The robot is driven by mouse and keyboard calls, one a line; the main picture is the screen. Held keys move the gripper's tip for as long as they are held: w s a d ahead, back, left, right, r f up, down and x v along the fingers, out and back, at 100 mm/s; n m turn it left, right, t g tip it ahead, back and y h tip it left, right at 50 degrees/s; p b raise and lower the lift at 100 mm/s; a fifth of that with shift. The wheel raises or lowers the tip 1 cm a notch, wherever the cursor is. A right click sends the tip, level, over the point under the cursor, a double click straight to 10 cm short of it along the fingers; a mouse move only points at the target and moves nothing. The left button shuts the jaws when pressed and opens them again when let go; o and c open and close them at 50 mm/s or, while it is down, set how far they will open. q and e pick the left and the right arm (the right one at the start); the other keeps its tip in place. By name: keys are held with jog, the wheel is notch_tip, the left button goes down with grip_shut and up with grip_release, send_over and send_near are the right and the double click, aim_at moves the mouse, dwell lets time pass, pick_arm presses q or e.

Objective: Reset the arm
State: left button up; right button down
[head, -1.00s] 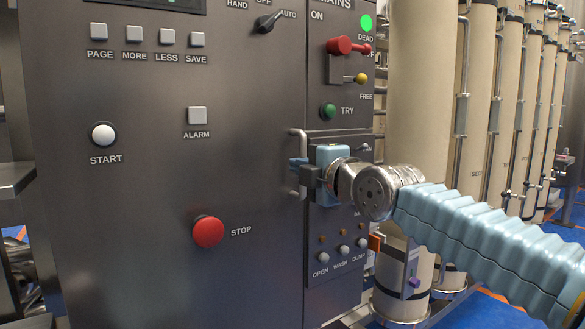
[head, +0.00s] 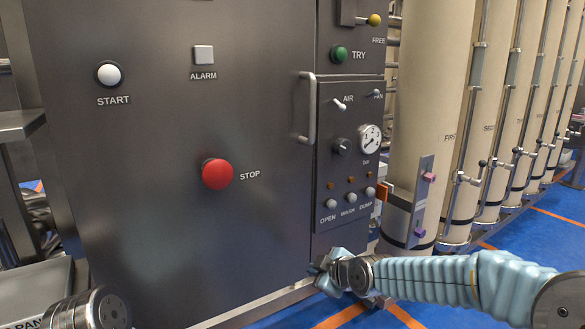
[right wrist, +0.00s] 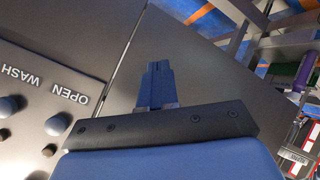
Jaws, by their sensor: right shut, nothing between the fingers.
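My right arm comes in from the lower right of the head view in a pale blue ribbed sleeve. My right gripper (head: 318,268) is low in front of the cabinet, below the OPEN, WASH and DUMP buttons. In the right wrist view its blue fingers (right wrist: 156,86) are together with nothing between them. At the lower left of the head view a metal joint of my left arm shows, but the left gripper is out of sight.
The grey cabinet (head: 255,235) has a vertical handle (head: 308,107), a red STOP button (head: 217,173), a green TRY button (head: 339,54) and a gauge (head: 370,139). Beige columns (head: 430,90) stand at right. Blue floor (head: 540,235) is open at lower right.

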jog(key=s+d+f+m+g+h, duration=0.1)
jog(key=s+f+m, duration=0.1)
jog(key=f, duration=0.6)
jog(key=s+d+f+m+g, duration=0.1)
jog(key=s+f+m+g, duration=0.15)
jog(key=f, duration=0.55)
jog(key=s+d+f+m+g, duration=0.2)
jog(key=s+f+m, duration=0.3)
jog(key=s+f, duration=0.6)
jog(key=s+d+f+m+g, duration=0.1)
jog(key=s+f+m+g, duration=0.2)
jog(key=s+f+m, duration=0.3)
jog(key=s+f, duration=0.5)
jog(key=s, duration=0.3)
jog(key=shift+s+d+h, duration=0.15)
jog(key=shift+d+h, duration=0.15)
jog(key=shift+d, duration=0.05)
